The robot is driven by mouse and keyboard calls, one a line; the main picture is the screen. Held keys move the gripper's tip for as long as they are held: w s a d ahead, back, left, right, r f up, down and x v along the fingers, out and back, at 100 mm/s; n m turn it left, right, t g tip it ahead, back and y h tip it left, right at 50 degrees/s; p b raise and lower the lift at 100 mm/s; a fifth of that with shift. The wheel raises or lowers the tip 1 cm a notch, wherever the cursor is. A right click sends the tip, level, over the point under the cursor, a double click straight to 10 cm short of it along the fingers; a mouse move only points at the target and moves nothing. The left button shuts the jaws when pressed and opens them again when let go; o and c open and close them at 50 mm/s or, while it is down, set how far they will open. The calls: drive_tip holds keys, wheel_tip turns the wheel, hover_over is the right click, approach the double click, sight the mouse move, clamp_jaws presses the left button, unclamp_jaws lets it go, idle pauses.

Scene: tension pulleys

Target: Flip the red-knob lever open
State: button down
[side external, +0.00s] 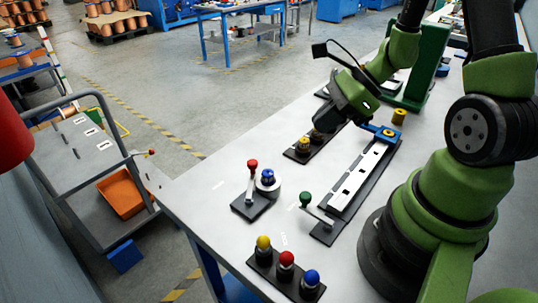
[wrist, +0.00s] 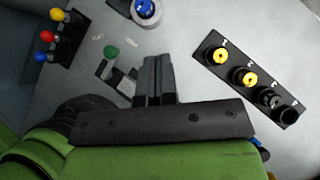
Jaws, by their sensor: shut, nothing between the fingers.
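The red-knob lever (side external: 252,164) stands upright on a small black base plate (side external: 246,207) near the front left of the table in the side view. Beside it on the same plate is a silver pulley with a blue centre (side external: 268,179). In the wrist view a blue-centred round part (wrist: 146,9) shows at the top edge; the red-knob lever is not seen there. My gripper (side external: 322,122) is above the table, to the right of and behind the lever, apart from it. In the wrist view its fingers (wrist: 158,70) are shut together and empty.
A green-knob lever (side external: 305,199) stands at the near end of a long white slotted bar (side external: 361,180). Yellow, red and blue knobs (side external: 286,259) sit on a front plate. A black numbered holder (wrist: 248,79) carries yellow parts. Table around the red-knob lever is clear.

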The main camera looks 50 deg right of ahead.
approach(251, 179)
drive_tip(key=d+f, duration=0.2)
drive_tip(key=shift+d+f, duration=0.15)
drive_tip(key=shift+d, duration=0.1)
drive_tip(key=w+a, duration=0.1)
drive_tip(key=w+a+f, duration=0.1)
drive_tip(key=shift+w+a, duration=0.1)
drive_tip(key=shift+w, duration=0.2)
drive_tip(key=shift+w+a, duration=0.35)
